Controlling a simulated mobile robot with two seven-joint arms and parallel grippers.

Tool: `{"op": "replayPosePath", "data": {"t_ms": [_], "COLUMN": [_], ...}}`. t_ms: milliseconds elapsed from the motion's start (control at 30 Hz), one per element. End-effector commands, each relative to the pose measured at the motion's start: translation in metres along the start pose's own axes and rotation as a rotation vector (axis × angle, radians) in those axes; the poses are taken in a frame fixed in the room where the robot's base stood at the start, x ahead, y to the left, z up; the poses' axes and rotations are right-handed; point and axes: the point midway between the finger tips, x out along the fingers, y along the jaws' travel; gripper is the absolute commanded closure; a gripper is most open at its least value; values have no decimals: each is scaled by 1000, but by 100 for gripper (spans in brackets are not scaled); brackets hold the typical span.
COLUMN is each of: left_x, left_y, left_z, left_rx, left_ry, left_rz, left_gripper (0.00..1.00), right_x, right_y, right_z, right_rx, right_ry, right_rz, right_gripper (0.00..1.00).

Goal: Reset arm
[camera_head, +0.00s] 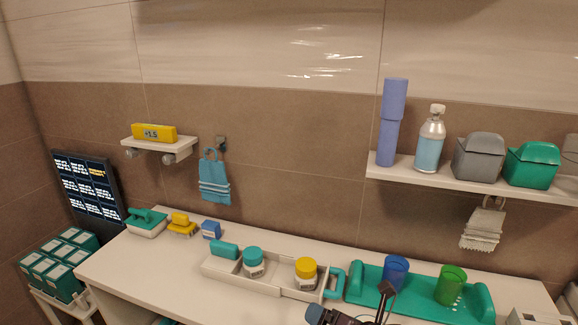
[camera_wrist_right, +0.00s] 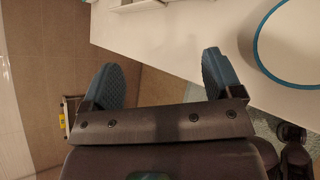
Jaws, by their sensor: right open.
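My right gripper (camera_wrist_right: 161,80) shows in the right wrist view with its two blue-padded fingers spread wide apart and nothing between them. A white surface lies beyond the right finger and a brown tiled area beyond the left one. In the head view a dark part of my arm comes in at the bottom edge, in front of the green tray (camera_head: 360,292); I cannot tell from it which arm it is. My left gripper cannot be made out.
The white counter (camera_head: 150,275) carries a pale tray (camera_head: 222,270) with teal-lidded (camera_head: 254,262) and yellow-lidded jars (camera_head: 305,272), plus blue (camera_head: 395,272) and green cups (camera_head: 451,285). A shelf (camera_head: 480,185) holds bottles and bins. The counter's left front is clear.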

Motion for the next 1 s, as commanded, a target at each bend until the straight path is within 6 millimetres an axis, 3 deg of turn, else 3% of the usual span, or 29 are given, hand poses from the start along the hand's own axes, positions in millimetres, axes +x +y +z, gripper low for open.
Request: {"op": "replayPosePath", "data": {"t_ms": [367,600,800,1000], "left_x": [-2,-6,-5,-3], "left_y": [2,2,2,2], "left_z": [2,8,7,4], "left_rx": [-4,-8,-8,-7], "left_ry": [-4,-17,-15,-9], "left_rz": [1,-1,-1,0], "left_gripper": [29,29,29,29], "right_x": [-65,-126,-173,-208], "right_y": [-53,-101,-131,-148], "right_z": [-27,-51,-72,-88], "right_rx": [1039,1682,2070,2306], "right_ry": [-131,-352,-572,-759], "right_rz": [-273,-467,-588,-658], "right_gripper": [15,15,15,15]}}
